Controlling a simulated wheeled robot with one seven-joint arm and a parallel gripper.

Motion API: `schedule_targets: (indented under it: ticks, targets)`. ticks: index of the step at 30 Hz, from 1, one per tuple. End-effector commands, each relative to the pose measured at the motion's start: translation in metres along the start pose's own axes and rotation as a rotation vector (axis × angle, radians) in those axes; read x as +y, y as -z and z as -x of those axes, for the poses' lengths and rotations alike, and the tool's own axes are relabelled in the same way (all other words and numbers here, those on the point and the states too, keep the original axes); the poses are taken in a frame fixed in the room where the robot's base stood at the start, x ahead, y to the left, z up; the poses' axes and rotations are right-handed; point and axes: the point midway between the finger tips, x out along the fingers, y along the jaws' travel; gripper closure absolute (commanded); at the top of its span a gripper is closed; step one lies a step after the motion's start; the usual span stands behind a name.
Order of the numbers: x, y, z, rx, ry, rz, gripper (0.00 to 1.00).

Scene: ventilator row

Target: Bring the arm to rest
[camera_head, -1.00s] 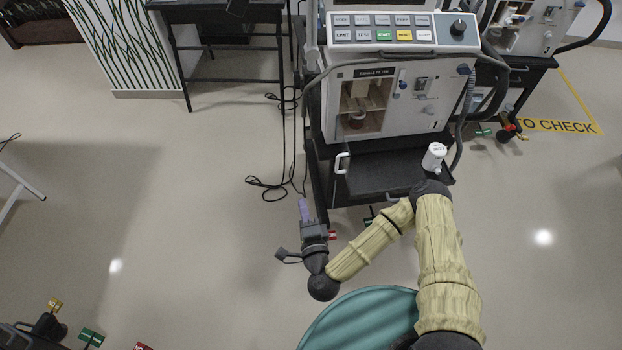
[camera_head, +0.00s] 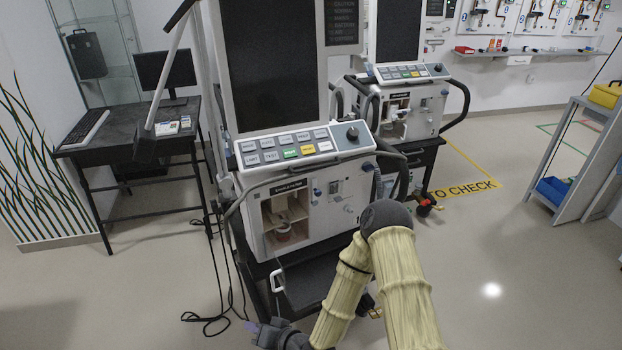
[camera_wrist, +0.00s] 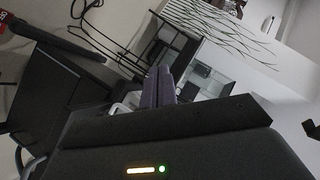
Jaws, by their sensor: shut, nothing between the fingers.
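My gripper (camera_head: 252,328) is low in the head view, just left of the front of the nearest ventilator cart. My cream-sleeved arm is bent, with its elbow in front of that cart's right side. In the wrist view the two purple fingers (camera_wrist: 158,86) are together, with nothing between them. The nearest ventilator (camera_head: 310,200) stands behind my arm, and part of its lower cart is hidden by the arm.
A desk (camera_head: 130,130) with monitor and keyboard stands at the left. Black cables (camera_head: 212,322) lie on the floor beside the cart. A second ventilator (camera_head: 408,105) stands behind to the right. Open floor lies right of my arm, before a grey shelf (camera_head: 575,150).

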Motion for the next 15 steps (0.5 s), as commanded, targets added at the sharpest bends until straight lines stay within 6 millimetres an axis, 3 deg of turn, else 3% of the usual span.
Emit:
schedule_targets:
  ticks: [8,15]
  targets:
    - [0.027,0.04,0.038,-0.159,-0.219,0.214,1.0]
    - [0.046,0.079,0.09,-0.262,-0.432,0.315,1.0]
